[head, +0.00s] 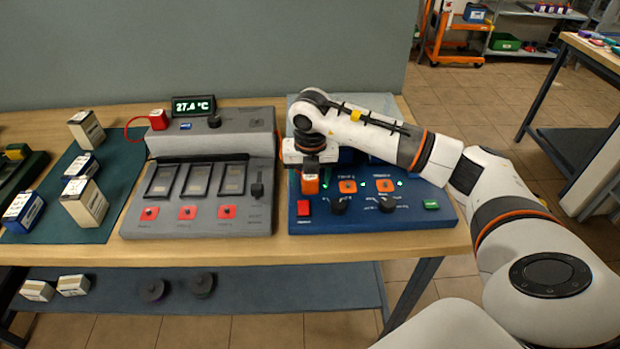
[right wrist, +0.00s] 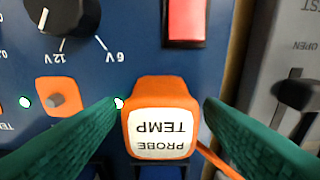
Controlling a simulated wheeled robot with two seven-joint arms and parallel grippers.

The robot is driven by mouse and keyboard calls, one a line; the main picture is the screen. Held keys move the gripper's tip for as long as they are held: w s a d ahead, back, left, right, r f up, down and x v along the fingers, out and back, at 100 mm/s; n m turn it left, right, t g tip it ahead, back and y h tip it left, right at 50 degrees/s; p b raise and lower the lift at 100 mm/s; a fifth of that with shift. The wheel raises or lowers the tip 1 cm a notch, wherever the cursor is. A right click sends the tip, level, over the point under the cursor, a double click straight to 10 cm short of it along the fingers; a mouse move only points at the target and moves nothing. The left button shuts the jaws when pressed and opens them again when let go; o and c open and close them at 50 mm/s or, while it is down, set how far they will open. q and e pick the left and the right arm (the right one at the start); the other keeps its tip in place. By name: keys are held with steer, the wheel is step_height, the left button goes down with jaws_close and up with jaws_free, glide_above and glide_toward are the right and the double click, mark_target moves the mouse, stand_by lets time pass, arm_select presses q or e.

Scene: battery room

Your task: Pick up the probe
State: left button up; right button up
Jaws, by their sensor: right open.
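The probe (right wrist: 160,118) is an orange block with a white label reading "TEMP PROBE", upside down in the right wrist view. In the head view the probe (head: 310,186) shows as a small orange piece at the left side of the blue panel (head: 410,212). My right gripper (right wrist: 163,104) is open, with one green finger on each side of the probe; I cannot tell whether either finger touches it. In the head view my right gripper (head: 310,168) is over the probe and hides part of it. My left gripper is in neither view.
The blue panel has a red button (head: 304,207), dark knobs (head: 387,204) and a green button (head: 431,204). A grey charger (head: 200,215) stands just left of it. Small boxes (head: 85,203) stand on a green mat at the left. Bare table edge runs along the front.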

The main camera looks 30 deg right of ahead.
steer(key=c, duration=1.1)
steer(key=shift+r, duration=0.15)
